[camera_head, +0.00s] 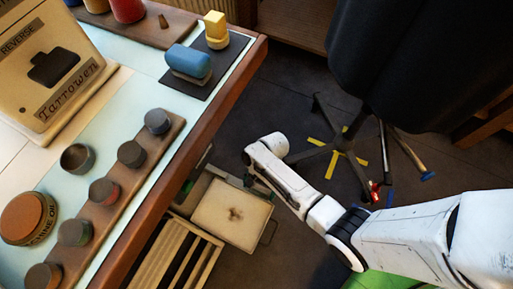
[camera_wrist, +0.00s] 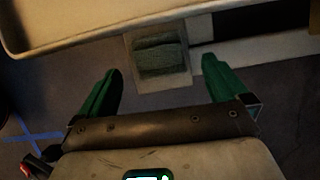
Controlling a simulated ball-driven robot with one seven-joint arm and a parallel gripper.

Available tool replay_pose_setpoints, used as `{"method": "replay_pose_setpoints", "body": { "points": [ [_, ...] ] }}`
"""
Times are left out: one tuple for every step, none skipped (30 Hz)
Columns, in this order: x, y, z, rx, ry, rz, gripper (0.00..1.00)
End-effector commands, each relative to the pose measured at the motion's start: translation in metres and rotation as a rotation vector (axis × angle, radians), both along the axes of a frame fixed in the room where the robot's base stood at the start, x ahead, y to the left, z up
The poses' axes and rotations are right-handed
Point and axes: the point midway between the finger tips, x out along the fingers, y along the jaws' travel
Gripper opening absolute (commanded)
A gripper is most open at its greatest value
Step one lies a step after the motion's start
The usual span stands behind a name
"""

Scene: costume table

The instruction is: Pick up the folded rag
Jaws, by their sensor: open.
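My gripper (camera_wrist: 161,68) has two green fingers, spread wide apart with nothing between them. Beyond the fingertips, a grey-green folded cloth (camera_wrist: 160,58), which looks like the folded rag, lies in a small pale open box (camera_wrist: 146,85). The cloth appears centred between the fingers and apart from them. In the head view my gripper (camera_head: 256,184) is low beside the table, next to a pale lidded case (camera_head: 232,213); its fingers are mostly hidden by my arm. I cannot make out the rag for sure in that view.
A pale rim (camera_wrist: 110,30) crosses above the box in the wrist view. The wooden table edge (camera_head: 190,135) is left of my arm, with a slatted crate (camera_head: 178,258) below. A stand with splayed legs (camera_head: 338,145) is on the right. Dark floor (camera_head: 285,245) shows between.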

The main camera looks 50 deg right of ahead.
Motion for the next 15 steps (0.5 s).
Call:
{"method": "replay_pose_setpoints", "body": {
  "points": [
    [-0.002,0.004,-0.012,-0.001,0.0,0.004,1.0],
    [-0.003,0.007,-0.016,-0.001,0.001,0.004,1.0],
    [-0.003,0.008,-0.021,-0.001,0.002,0.003,1.0],
    [-0.004,0.01,-0.024,-0.001,0.002,0.003,1.0],
    [-0.004,0.011,-0.027,-0.001,0.002,0.002,1.0],
    [-0.004,0.012,-0.029,0.0,0.001,0.002,1.0],
    [-0.004,0.012,-0.029,0.0,0.001,0.0,1.0],
    [-0.004,0.013,-0.03,-0.001,0.001,0.0,1.0],
    [-0.004,0.013,-0.029,-0.001,0.001,0.0,1.0],
    [-0.004,0.013,-0.029,0.0,0.001,0.0,1.0],
    [-0.004,0.013,-0.028,0.0,0.001,0.0,1.0],
    [-0.004,0.013,-0.028,0.0,0.001,0.0,1.0],
    [-0.004,0.013,-0.028,0.0,0.001,0.0,1.0],
    [-0.004,0.013,-0.028,0.0,0.001,0.0,0.99],
    [-0.004,0.013,-0.028,0.0,0.001,0.0,0.95]
  ]
}}
